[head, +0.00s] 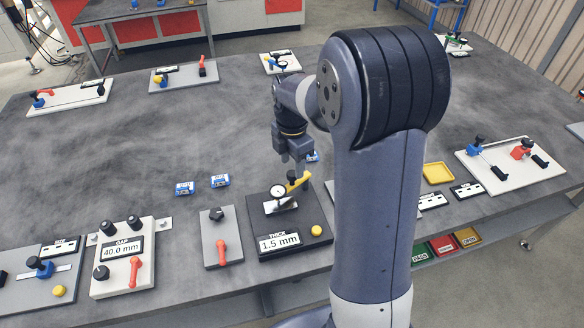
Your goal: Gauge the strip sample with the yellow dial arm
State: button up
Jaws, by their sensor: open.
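A dark gauge station (262,240) stands near the table's front edge, with a white-faced dial (278,192) on it. The yellow dial arm (299,182) sticks up and to the right beside the dial. A light metallic piece (284,206) lies under the dial; I cannot tell whether it is the strip sample. The station's display (279,242) is labelled THICK and reads 1.5 mm. My gripper (292,168) is open and points down just above the yellow arm; I cannot tell whether it touches it.
A plate with a red lever (221,252) and a GAP station (122,262) reading 40.0 mm stand to the left. Blue blocks (185,188) lie behind. A yellow tray (438,173) is at the right. My arm hides the table right of the gauge. The middle left is clear.

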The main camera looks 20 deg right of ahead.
aim_at(292, 173)
jog(key=shift+f, duration=1.7)
grip_shut()
